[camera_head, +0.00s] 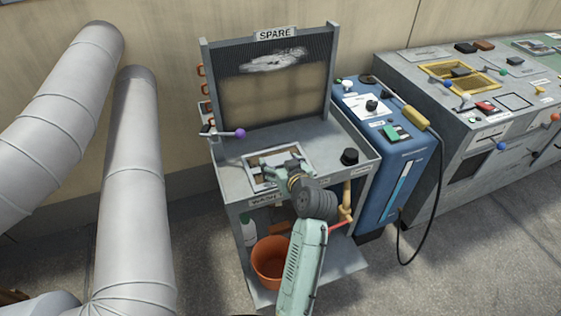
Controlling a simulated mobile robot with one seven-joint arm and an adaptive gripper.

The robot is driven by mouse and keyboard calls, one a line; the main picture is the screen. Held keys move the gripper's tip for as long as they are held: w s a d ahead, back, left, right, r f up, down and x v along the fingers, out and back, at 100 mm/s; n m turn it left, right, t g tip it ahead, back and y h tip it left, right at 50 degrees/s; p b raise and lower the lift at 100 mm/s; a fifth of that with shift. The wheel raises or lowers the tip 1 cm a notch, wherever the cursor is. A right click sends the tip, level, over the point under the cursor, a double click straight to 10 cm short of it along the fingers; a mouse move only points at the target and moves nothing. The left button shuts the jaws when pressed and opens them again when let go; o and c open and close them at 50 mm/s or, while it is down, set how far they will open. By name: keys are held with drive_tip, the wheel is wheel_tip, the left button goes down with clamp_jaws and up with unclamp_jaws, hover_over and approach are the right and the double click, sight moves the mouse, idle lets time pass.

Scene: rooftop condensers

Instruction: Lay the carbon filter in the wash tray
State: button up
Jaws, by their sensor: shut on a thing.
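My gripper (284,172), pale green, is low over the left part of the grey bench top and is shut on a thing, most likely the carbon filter. Its fingers and wrist hide most of what it holds. Right under and around the fingers is a pale-rimmed rectangle (262,159) with brown and dark patches, apparently the wash tray. I cannot tell the filter's outline from the tray, or whether they touch.
A tall coil panel marked SPARE (275,90) stands behind the bench (335,140). A purple-knobbed lever (239,133) is at left and a black knob (349,156) at right. A blue machine (400,165) adjoins the bench. An orange bucket (268,262) sits below.

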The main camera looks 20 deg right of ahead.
drive_tip(key=shift+f, duration=0.15)
drive_tip(key=o, duration=1.3)
drive_tip(key=shift+r, duration=0.25)
drive_tip(key=b+v, duration=0.1)
drive_tip(key=v, duration=1.1)
drive_tip(key=shift+b, duration=0.4)
